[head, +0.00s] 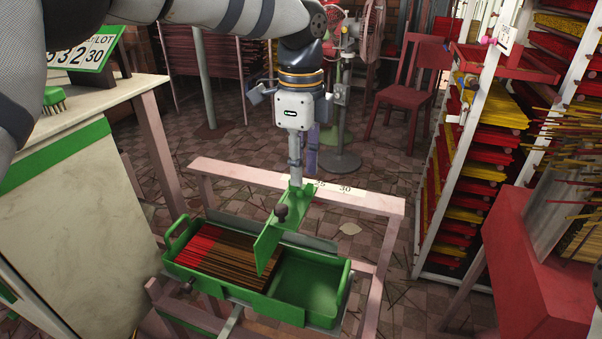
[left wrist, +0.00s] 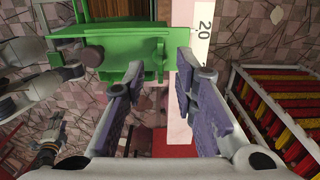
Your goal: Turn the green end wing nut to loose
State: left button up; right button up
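A green bracket (head: 284,224) stands across the green tray and reaches up to the ruled rail. It bears a dark rounded knob (head: 281,211), which also shows in the left wrist view (left wrist: 92,55). I cannot make out a clear wing shape on it. My left gripper (head: 301,178) points down just above the bracket's far end. In the left wrist view its purple-padded fingers (left wrist: 160,78) are spread, with part of the green bracket (left wrist: 150,38) showing beyond the gap. I see nothing held between them; contact cannot be told. The knob lies left of the fingers there.
The green tray (head: 341,296) holds red and brown sticks on its left; its right part is empty. A pale pink rail (head: 377,203) with a number scale runs behind. A counter (head: 70,200) stands left, a shelf rack (head: 432,215) right. A red chair (head: 405,95) stands farther back.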

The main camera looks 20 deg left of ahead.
pick_arm(q)
jog(key=shift+f, duration=1.25)
grip_shut()
